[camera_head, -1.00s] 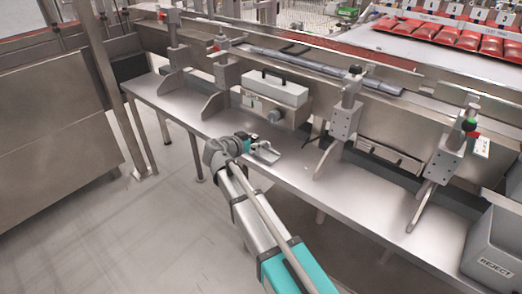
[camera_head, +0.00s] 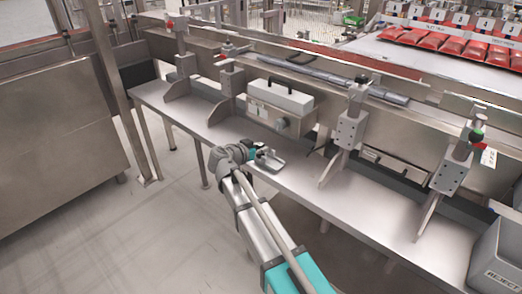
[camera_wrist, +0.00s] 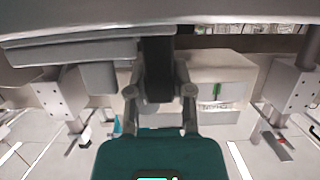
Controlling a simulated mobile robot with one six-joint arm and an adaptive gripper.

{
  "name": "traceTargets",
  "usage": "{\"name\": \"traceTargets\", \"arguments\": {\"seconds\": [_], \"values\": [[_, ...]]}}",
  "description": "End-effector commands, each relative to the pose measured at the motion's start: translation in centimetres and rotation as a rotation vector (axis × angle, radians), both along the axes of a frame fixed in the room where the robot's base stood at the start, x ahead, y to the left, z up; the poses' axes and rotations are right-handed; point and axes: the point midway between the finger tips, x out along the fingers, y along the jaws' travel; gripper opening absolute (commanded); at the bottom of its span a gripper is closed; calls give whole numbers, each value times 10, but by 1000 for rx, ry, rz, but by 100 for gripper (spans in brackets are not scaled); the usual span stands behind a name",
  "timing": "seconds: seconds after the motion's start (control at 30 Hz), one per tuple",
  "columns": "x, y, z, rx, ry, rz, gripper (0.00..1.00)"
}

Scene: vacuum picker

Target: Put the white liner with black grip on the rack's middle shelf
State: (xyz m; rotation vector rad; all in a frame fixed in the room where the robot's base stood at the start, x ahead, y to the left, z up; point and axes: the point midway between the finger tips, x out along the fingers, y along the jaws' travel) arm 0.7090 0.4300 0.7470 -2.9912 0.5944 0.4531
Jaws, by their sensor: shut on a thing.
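My gripper (camera_head: 258,152) is at the end of my arm, over the front of the steel bench. It holds a small pale, flat piece, which I take for the white liner (camera_head: 270,164). In the wrist view my gripper (camera_wrist: 160,78) is shut, with a black grip (camera_wrist: 158,62) between its fingers. In the head view the grip is too small to make out. No rack with a middle shelf can be made out.
The steel bench (camera_head: 190,122) carries several upright clamp posts (camera_head: 347,130). A white box with a black handle (camera_head: 283,97) stands behind my gripper. A grey reject bin (camera_head: 497,255) is at the right. Red packs (camera_head: 450,45) lie at the back. Open floor (camera_head: 90,220) is at left.

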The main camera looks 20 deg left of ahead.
Motion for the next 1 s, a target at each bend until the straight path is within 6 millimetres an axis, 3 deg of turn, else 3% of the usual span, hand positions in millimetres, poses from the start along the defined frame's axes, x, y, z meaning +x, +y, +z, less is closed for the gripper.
{"name": "traceTargets", "arguments": {"seconds": [0.47,1.0], "values": [[0,0,33,-1,-1,-1,0],[-44,-30,96,-1,-1,-1,0]]}}
